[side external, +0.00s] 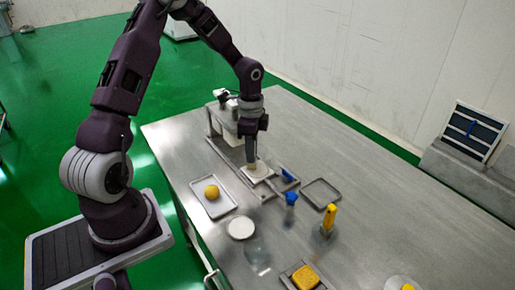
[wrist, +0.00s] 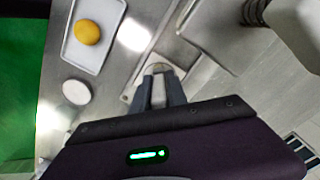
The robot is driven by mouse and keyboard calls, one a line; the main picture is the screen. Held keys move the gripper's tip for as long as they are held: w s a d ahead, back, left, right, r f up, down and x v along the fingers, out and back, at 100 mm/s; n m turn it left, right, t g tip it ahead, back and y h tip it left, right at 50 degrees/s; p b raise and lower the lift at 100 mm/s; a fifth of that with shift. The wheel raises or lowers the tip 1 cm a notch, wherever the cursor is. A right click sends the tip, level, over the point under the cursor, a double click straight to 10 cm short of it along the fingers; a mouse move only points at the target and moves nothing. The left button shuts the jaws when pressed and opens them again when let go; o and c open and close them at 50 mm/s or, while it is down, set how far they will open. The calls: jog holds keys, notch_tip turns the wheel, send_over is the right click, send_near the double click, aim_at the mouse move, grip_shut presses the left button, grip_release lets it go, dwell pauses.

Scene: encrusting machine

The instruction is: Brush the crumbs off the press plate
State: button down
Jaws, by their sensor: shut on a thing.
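My gripper (side external: 252,150) points down over the encrusting machine's bed and is shut on a small pale tan object (side external: 252,165). The object's lower end is at or just above a whitish square plate (side external: 262,174), which looks like the press plate; I cannot tell whether they touch. In the wrist view, my gripper (wrist: 158,88) has its two fingers close together with the tan object (wrist: 158,68) between them. Most of the object is hidden by the fingers, so its full shape is unclear. Crumbs are too small to make out.
The machine head (side external: 228,118) stands close behind my gripper. A tray (side external: 226,208) with a yellow ball (side external: 212,192), a white disc (side external: 241,228), a blue tool (side external: 291,198), a yellow-handled tool (side external: 329,216), an empty tray (side external: 338,201) and a yellow sponge (side external: 305,277) surround it.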

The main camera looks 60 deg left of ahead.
jog(key=shift+s, duration=0.85)
jog(key=shift+w, duration=2.3)
jog(key=shift+w+r, duration=0.2)
jog(key=shift+r, duration=0.4)
jog(key=shift+w+r, duration=0.15)
jog(key=shift+r, duration=3.35)
